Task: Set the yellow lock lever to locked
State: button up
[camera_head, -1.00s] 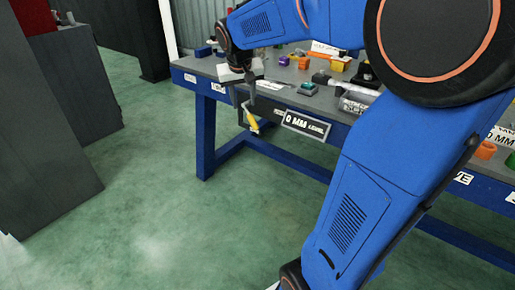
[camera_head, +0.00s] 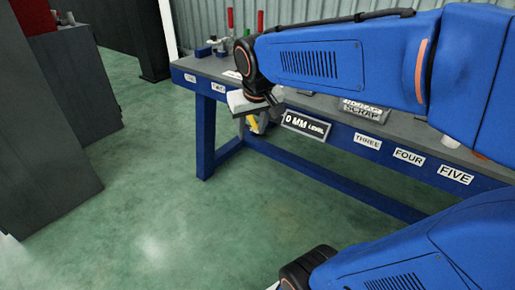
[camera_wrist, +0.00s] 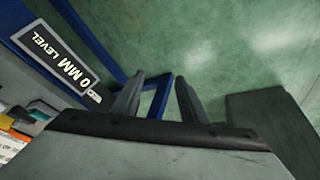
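The yellow lock lever (camera_head: 253,123) is at the front edge of the workbench, left of the "0 MM LEVEL" sign (camera_head: 306,127). Only a small part of it shows, just below my wrist, which hides the rest. In the wrist view the lever is not seen. My gripper (camera_wrist: 158,78) is open there, its two dark fingers apart with only floor and a blue bench leg visible between them. In the head view my gripper hangs close to the lever. I cannot tell whether they touch or which setting the lever is in.
The blue-framed workbench (camera_head: 330,178) runs to the right, with THREE, FOUR and FIVE labels on its edge. A scrap bin (camera_head: 362,110) and red-handled clamps (camera_head: 261,23) are on top. Grey cabinets (camera_head: 50,130) stand at left. The green floor before the bench is clear.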

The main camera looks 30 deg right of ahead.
jog(key=s+a+f, duration=0.2)
jog(key=s, duration=0.4)
jog(key=shift+s+n+y, duration=0.25)
jog(key=shift+n+y, duration=0.05)
jog(key=shift+n, duration=0.1)
